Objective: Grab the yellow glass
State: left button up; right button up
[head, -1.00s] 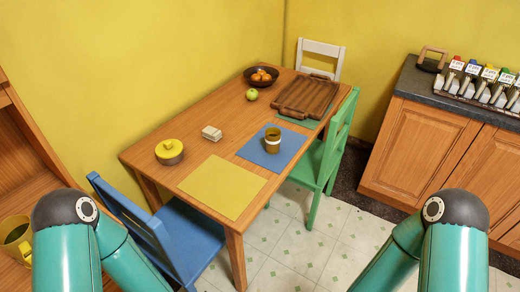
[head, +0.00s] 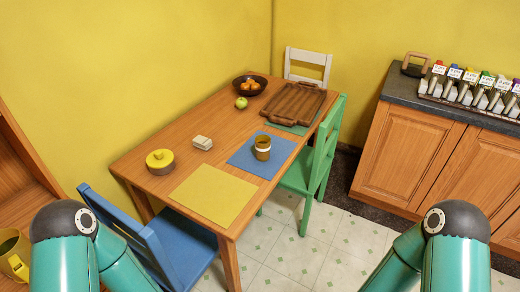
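A yellow-brown glass (head: 262,148) with a pale band stands upright on the blue placemat (head: 245,160) on the wooden table (head: 150,192). It looks like the yellow glass, and nothing covers it. Teal links of both my arms show at the bottom left and bottom right, well short of the table. Neither gripper is in view.
A yellow-lidded pot (head: 160,161), a pale block (head: 202,142), a fruit bowl (head: 250,88), a green apple (head: 241,103) and a wooden tray (head: 293,104) stand on the table. A blue chair (head: 150,240) and a green chair (head: 318,165) flank it. Tiled floor (head: 290,245) lies clear in front.

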aim_at(262, 142)
jog(key=z, duration=0.4)
jog(key=i, duration=0.2)
jog(key=u, duration=2.55)
jog(key=k, duration=1.15)
jog(key=z, duration=1.35)
jog(key=i, duration=1.25)
jog(key=u, duration=0.7)
